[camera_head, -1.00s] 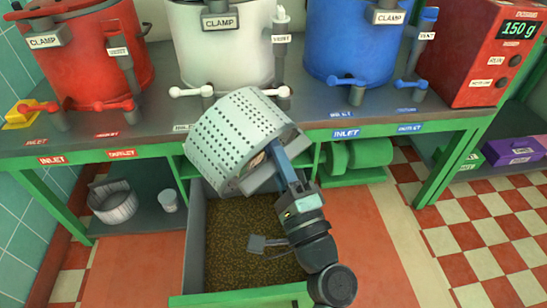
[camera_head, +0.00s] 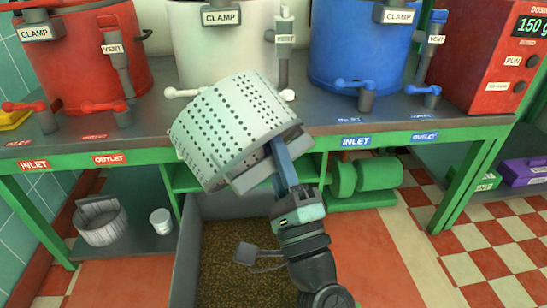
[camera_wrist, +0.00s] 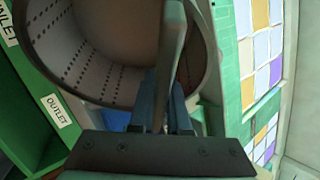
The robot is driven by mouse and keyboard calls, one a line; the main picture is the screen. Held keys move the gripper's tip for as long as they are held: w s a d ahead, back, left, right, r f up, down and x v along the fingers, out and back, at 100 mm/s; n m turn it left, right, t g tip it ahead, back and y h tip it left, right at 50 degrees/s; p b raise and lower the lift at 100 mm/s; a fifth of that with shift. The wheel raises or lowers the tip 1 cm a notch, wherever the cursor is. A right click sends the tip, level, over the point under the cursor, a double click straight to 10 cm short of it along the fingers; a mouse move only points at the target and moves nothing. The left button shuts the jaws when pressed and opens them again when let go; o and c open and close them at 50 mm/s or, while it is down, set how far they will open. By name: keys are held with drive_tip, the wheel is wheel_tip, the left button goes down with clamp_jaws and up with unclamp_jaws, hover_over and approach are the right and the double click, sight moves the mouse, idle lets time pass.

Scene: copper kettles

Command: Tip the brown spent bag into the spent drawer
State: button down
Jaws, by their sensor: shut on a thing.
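A white perforated basket (camera_head: 232,128) hangs tilted above the back of the open drawer. Its open end faces down and to the right, towards my arm. My gripper (camera_head: 282,160) is shut on its handle; the handle stands between the fingers in the wrist view (camera_wrist: 168,75). A dim brown surface (camera_wrist: 118,28) shows inside the basket there; I cannot tell whether it is the spent bag. The grey-walled drawer (camera_head: 188,240) holds a layer of brown grains (camera_head: 225,280). The lower part of the drawer is out of frame.
The bench edge (camera_head: 110,145) with inlet and outlet labels runs close behind the basket. Red (camera_head: 75,60), white (camera_head: 225,70) and blue (camera_head: 345,45) kettles stand on it. Below are a grey bucket (camera_head: 102,222) and a white cup (camera_head: 161,221). The floor at right is clear.

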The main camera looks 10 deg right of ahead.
drive_tip(key=shift+w+a+f+m+t+h+b, duration=0.1)
drive_tip(key=shift+f+m+t+h+b, duration=0.35)
drive_tip(key=shift+b, duration=2.2)
drive_tip(key=shift+w+a+f+m+t+h+b, duration=0.15)
drive_tip(key=shift+f+m+t+b, duration=0.5)
drive_tip(key=shift+b, duration=1.95)
